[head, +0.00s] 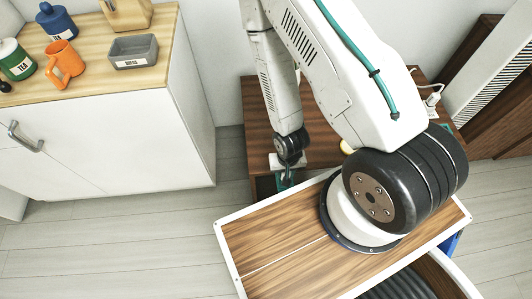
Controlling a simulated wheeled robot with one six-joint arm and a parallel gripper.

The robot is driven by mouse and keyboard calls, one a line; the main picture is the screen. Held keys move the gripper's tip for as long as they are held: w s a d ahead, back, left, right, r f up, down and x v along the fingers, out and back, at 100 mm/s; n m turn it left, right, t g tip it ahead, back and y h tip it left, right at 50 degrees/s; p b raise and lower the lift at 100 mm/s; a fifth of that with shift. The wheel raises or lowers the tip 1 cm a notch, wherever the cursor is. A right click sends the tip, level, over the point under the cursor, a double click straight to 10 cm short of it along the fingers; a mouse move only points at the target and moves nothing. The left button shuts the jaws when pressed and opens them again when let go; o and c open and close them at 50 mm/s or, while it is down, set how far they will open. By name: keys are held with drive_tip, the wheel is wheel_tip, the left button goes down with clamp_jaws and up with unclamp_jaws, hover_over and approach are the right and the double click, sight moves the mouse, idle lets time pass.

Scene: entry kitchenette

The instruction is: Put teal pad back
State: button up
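My gripper (287,180) is small in the head view, pointing down at the front edge of the dark brown wooden table (257,115). My own arm and body hide much of it, and I cannot tell whether its fingers are open or shut. A small teal patch (279,182) shows right beside the fingertips. It may be part of the teal pad, but its outline is hidden and I cannot tell whether it is held.
A white cabinet (110,140) with a wooden top stands at left. Grey floor (130,245) is clear in front.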

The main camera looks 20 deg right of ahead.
drive_tip(key=shift+w+f, duration=0.8)
drive_tip(key=shift+w, duration=1.85)
drive_tip(key=shift+w+f, duration=0.75)
drive_tip(key=shift+w, duration=1.9)
drive_tip(key=shift+w+f, duration=0.8)
drive_tip(key=shift+w, duration=1.85)
drive_tip(key=shift+f, duration=0.3)
drive_tip(key=o, duration=0.9)
drive_tip(key=shift+o, duration=0.2)
